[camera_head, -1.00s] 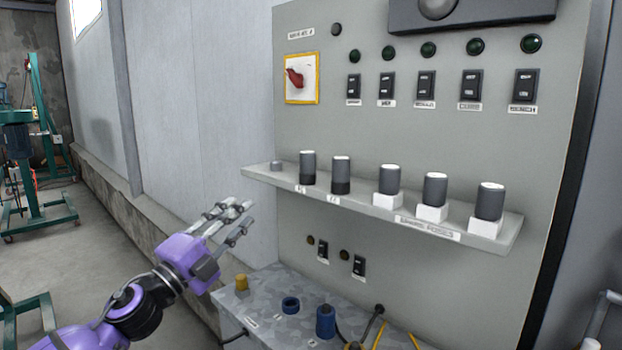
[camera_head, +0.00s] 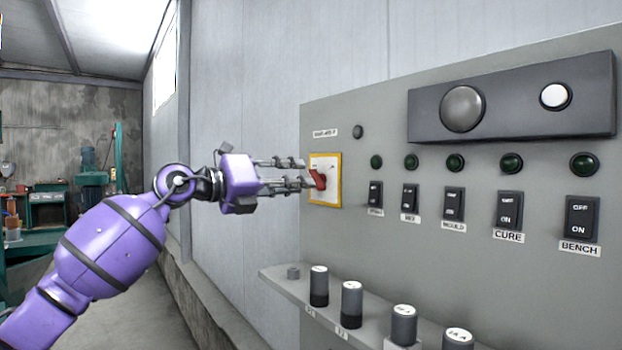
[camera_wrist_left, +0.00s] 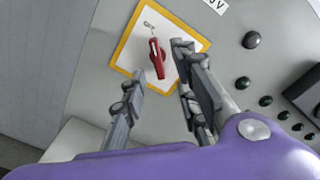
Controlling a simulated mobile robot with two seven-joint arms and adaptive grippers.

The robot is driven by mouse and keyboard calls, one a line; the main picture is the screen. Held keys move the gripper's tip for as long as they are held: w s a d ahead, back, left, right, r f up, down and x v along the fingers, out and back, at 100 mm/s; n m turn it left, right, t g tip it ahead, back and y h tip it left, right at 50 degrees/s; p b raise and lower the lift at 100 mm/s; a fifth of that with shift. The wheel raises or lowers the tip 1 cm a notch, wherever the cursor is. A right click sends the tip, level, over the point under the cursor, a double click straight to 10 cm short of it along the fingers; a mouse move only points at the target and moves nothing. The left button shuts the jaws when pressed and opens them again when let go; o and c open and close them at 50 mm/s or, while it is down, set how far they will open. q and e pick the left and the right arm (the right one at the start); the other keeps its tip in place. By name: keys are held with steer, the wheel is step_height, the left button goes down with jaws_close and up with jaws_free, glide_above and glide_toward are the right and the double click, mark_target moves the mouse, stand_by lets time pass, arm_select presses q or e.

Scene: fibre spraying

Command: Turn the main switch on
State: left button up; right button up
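The main switch is a red rotary handle (camera_head: 318,179) on a white plate with a yellow border (camera_head: 337,191), at the left of the grey panel. In the left wrist view the red handle (camera_wrist_left: 156,58) stands between the lines of the fingers, a little beyond the left finger's tip. My left gripper (camera_head: 301,172) is at the plate's left side, its fingers pointing at the handle. Whether a finger touches the handle cannot be told. My right gripper is not in view.
Several black rocker switches, such as the one labelled CURE (camera_head: 509,210), sit under dark green lamps (camera_head: 511,163). A black box (camera_head: 520,100) is above them. A shelf (camera_head: 285,283) with grey cylinders juts out below. The wall side left of the panel is free.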

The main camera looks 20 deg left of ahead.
mark_target(318, 179)
arm_select(q)
steer(key=x, duration=0.4)
steer(key=shift+w+d+f, duration=0.1)
steer(key=shift+w+d, duration=0.15)
steer(key=shift+w, duration=0.05)
jaws_close()
